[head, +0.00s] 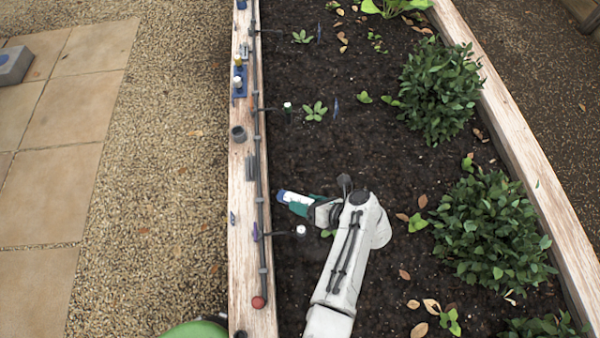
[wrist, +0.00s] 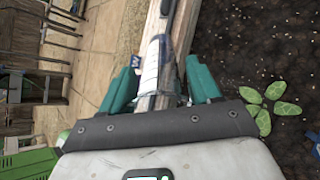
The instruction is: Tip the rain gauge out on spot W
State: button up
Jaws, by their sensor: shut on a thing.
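My gripper (head: 296,206) is low over the soil near the bed's left timber, its teal fingers (wrist: 156,86) closed around the rain gauge. The gauge is a slim pale tube (head: 291,197) with a blue end, pointing left toward the timber in the head view. In the wrist view the tube (wrist: 152,66) shows between the fingers, with a white marked face. Its tilt and contents cannot be told. A small blue tag with a white W (wrist: 136,61) shows just beyond the left finger in the wrist view; I cannot pick it out surely in the head view.
The left timber (head: 243,190) carries a dark hose (head: 260,180), a grey cup (head: 238,134), a blue holder (head: 239,85) and a red ball-like end (head: 258,302). Bushy plants (head: 490,237) stand right of my arm. Gravel (head: 165,180) lies left.

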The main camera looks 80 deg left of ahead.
aim_at(308, 201)
dwell(0.3)
jog(key=r+t+h+p, duration=0.1)
jog(key=p, duration=0.2)
jog(key=shift+r, duration=0.15)
jog(key=t+h+p, duration=0.1)
jog(key=p, duration=0.1)
jog(key=r+t+h+p, duration=0.1)
jog(key=p, duration=0.1)
jog(key=shift+s+h+p, duration=0.1)
jog(key=shift+h+p, duration=0.2)
jog(key=shift+h, duration=0.1)
jog(key=t+h+p, duration=0.1)
jog(key=t+h, duration=0.1)
jog(key=t, duration=0.1)
jog(key=shift+a+r+h, duration=0.1)
jog(key=shift+r+h, duration=0.05)
jog(key=shift+h, duration=0.15)
jog(key=shift+t+h+b, duration=0.5)
jog(key=shift+t+h, duration=0.1)
jog(key=shift+r, duration=0.25)
jog(key=shift+w, duration=0.2)
